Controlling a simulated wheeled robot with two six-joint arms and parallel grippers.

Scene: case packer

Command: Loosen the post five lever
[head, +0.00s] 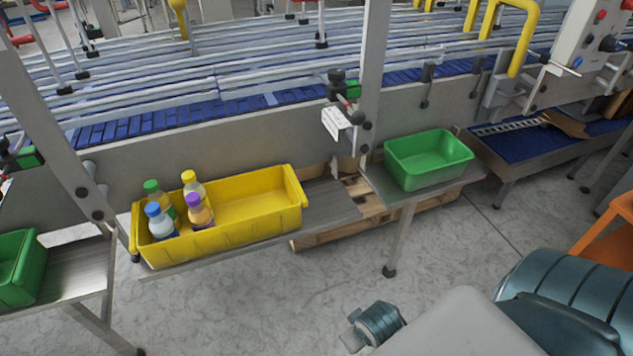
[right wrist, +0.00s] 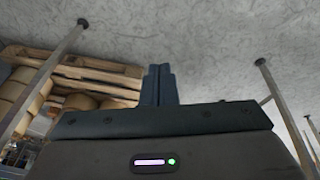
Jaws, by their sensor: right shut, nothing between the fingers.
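A metal post (head: 371,70) stands at the conveyor's near side with a black clamp lever (head: 338,82) beside a green block and a white label below it. Another slanted post (head: 60,130) stands at the left, with a black and green clamp (head: 22,158) at the picture's edge. I cannot read any post number, so I cannot tell which lever is post five's. My right gripper (right wrist: 158,84) is shut and empty in the right wrist view, its fingers together over the floor, apart from any lever. My left gripper is not in view.
A yellow bin (head: 250,208) with several bottles sits on a metal shelf. Green bins stand at right (head: 428,158) and far left (head: 22,262). A wooden pallet (head: 330,232) lies under the shelf; it also shows in the right wrist view (right wrist: 95,75). The near floor is mostly clear.

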